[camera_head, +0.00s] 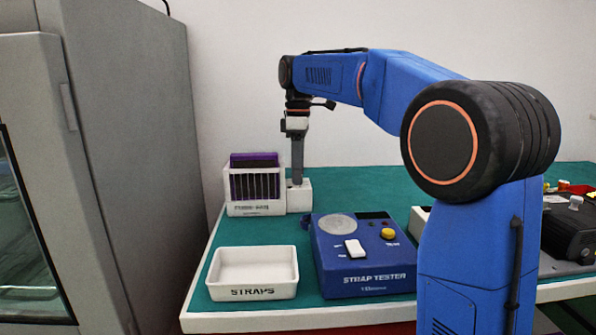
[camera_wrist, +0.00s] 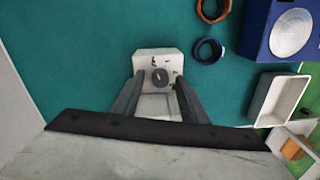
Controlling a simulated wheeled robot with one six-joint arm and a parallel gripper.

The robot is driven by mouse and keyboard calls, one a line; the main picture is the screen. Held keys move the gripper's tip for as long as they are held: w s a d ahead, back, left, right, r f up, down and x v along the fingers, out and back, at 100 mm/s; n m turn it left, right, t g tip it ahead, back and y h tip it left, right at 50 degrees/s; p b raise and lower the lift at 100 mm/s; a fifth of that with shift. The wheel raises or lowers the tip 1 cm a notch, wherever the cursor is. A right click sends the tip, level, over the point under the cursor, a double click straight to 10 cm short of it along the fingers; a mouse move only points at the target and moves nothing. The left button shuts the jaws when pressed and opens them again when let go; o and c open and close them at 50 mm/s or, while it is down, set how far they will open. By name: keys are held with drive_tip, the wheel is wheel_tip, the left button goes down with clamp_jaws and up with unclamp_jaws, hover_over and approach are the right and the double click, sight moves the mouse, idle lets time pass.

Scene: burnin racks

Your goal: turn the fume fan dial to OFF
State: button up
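A small white box (camera_head: 299,197) stands on the green bench beside a slotted rack. In the wrist view the same white box (camera_wrist: 145,63) carries a dark round dial (camera_wrist: 160,76) with small marks around it, too small to read. My gripper (camera_wrist: 160,84) is open, with its two fingers on either side of the dial and a gap on each side. In the head view my gripper (camera_head: 297,180) points straight down at the box, and its fingers largely hide the dial. Whether the fingertips are level with the dial is unclear.
The slotted white rack (camera_head: 256,208) holding purple items is just left of the box. A blue strap tester (camera_head: 365,262) and a white STRAPS tray (camera_head: 252,293) stand in front. An orange ring (camera_wrist: 213,10) and a dark ring (camera_wrist: 208,50) lie on the bench. A grey cabinet (camera_head: 130,130) stands at left.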

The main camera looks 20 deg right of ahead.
wheel_tip(320, 180, up, 12)
drive_tip(key=shift+w+f, duration=0.15)
drive_tip(key=shift+w, duration=0.1)
drive_tip(key=shift+d, duration=0.1)
idle(0.4)
